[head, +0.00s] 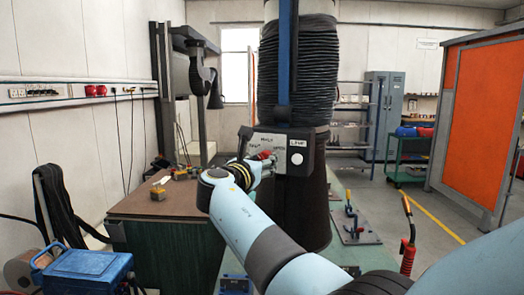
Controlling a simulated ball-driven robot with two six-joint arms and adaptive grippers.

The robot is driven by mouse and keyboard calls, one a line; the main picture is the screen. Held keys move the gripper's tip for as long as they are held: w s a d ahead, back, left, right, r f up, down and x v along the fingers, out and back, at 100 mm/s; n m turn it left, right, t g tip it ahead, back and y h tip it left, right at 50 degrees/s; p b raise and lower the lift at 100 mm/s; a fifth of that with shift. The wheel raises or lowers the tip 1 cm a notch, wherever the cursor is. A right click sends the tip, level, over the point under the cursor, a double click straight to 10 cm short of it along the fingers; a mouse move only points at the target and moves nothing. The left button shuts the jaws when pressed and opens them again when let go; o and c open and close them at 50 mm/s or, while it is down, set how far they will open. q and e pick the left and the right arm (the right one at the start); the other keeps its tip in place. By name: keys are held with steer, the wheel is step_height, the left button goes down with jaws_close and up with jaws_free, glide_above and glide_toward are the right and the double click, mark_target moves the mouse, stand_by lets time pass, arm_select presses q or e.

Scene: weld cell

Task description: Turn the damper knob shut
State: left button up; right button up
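A grey damper panel (257,141) with small lettering is mounted on the dark column in the middle of the head view. A red part, seemingly the damper knob (265,155), shows at the panel's lower middle. My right arm comes in from the lower right and bends up to the panel. My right gripper (266,164) is at the knob, its fingers small, dark and partly overlapping it. I cannot tell whether they are closed on the knob, and its exact angle is unclear. My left gripper is out of view.
A black bellows duct (298,70) rises above the panel. A brown-topped bench (150,203) stands left, with a blue box (82,270) in front. A steel plate with a clamp (352,228) lies right of the column. An orange screen (485,110) and green cart (408,160) stand further right.

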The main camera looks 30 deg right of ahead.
steer(key=shift+f+n+p, duration=0.2)
steer(key=shift+n+p, duration=0.2)
steer(key=shift+n, duration=0.2)
steer(key=o, duration=1.2)
steer(key=shift+r, duration=0.1)
steer(key=shift+c, duration=0.2)
steer(key=shift+r, duration=0.15)
step_height(320, 180, up, 10)
steer(key=shift+a+f, duration=0.1)
steer(key=shift+f, duration=0.1)
